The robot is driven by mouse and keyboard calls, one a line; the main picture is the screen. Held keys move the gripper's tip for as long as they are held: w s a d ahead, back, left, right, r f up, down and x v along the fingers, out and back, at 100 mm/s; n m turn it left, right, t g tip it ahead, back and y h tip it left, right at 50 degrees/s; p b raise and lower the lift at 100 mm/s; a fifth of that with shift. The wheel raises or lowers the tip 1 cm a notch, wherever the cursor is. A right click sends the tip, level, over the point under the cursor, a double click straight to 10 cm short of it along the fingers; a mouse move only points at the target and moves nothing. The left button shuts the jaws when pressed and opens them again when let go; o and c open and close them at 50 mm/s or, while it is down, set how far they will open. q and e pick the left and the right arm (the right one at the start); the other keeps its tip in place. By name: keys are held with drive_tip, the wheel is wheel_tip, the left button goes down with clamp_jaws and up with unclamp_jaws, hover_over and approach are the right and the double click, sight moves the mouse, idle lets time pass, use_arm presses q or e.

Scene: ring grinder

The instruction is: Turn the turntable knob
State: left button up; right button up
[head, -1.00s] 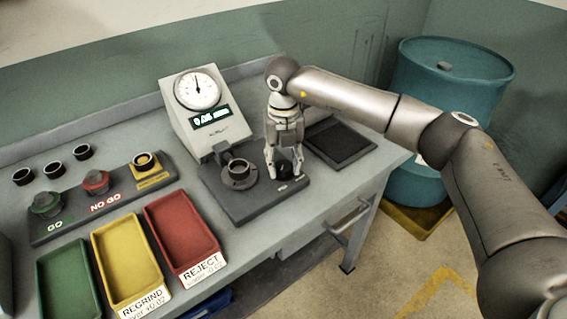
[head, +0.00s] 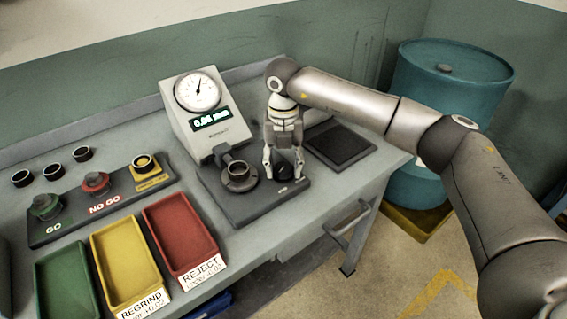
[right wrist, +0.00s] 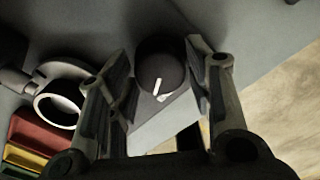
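The turntable knob (head: 284,170) is a dark round knob on the right part of the dark gauge base (head: 245,208). In the right wrist view the knob (right wrist: 160,62) shows a white pointer line. My right gripper (head: 284,172) points down over it, with one finger on each side. In the right wrist view the fingers of the right gripper (right wrist: 158,58) stand apart, with small gaps beside the knob. The turntable (head: 239,180) carries a dark ring (head: 239,170) just left of the gripper. My left gripper is not in view.
The gauge (head: 207,110) with dial and display stands behind the turntable. A dark pad (head: 340,145) lies right of the gripper. Green (head: 66,285), yellow (head: 127,262) and red (head: 182,235) trays are at the front left. A blue drum (head: 450,100) stands beyond the bench.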

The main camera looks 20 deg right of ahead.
sight(283, 167)
drive_tip(key=shift+o, duration=0.9)
drive_tip(key=shift+r, duration=0.1)
wheel_tip(283, 167, up, 12)
drive_tip(key=shift+f, duration=0.2)
